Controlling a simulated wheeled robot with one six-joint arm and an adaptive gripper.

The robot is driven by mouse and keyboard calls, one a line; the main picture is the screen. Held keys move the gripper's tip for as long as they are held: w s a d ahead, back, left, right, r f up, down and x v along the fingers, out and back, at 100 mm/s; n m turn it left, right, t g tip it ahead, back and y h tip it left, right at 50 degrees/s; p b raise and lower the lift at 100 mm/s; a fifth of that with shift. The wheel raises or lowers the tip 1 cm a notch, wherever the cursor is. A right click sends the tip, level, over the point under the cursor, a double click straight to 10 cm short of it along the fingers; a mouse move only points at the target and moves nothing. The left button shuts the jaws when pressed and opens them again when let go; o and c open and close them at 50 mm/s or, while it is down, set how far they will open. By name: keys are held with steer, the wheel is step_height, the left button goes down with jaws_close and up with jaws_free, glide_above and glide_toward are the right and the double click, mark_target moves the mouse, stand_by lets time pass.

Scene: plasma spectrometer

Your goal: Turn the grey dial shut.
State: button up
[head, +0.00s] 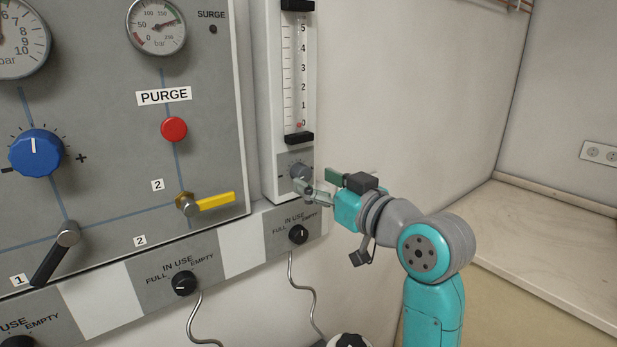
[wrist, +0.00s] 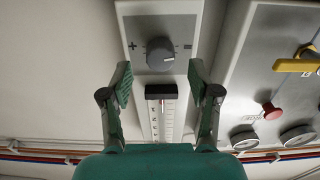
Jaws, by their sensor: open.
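The grey dial (head: 299,171) sits on the white flow meter panel, below its scale tube. In the wrist view, which is upside down, the dial (wrist: 160,54) is a round knob with a pale pointer mark, between a plus sign on the left and a minus sign on the right. My gripper (head: 317,181) is open close to the dial, and one finger overlaps the dial's lower edge in the head view. In the wrist view the fingers of my gripper (wrist: 159,72) stand apart, roughly either side of the dial. I cannot tell whether they touch it.
The flow meter tube (head: 297,75) is above the dial, with a red float at 0. A black IN USE knob (head: 298,234) is just below. To the left are a yellow lever (head: 212,202), a red PURGE button (head: 174,130) and a blue knob (head: 36,153).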

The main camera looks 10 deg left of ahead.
steer(key=v, duration=0.8)
steer(key=s+d+f+m+t+h, duration=0.1)
steer(key=d+f+m+h, duration=0.15)
steer(key=f, duration=0.65)
steer(key=d+f+m+t+h, duration=0.1)
steer(key=d+f+m+h, duration=0.15)
steer(key=f, duration=0.65)
steer(key=s+d+f+m+h, duration=0.1)
steer(key=s+d+f, duration=0.15)
steer(key=f, duration=0.25)
steer(key=s+d+f+m+t+h, duration=0.1)
steer(key=s+d+f+m, duration=0.1)
steer(key=s+f, duration=0.25)
steer(key=s+d+f+m+h, duration=0.1)
steer(key=s+d+f+h, duration=0.15)
steer(key=f, duration=0.35)
steer(key=s+d+f+m+h, duration=0.15)
steer(key=s+f, duration=0.25)
steer(key=s, duration=0.4)
steer(key=s+d+f+h, duration=0.1)
steer(key=s+d+f, duration=0.25)
steer(key=s, duration=0.45)
steer(key=s+d+r+n+g, duration=0.1)
steer(key=s, duration=1.6)
steer(key=shift+s+d+h, duration=0.25)
steer(key=shift+s+h, duration=0.15)
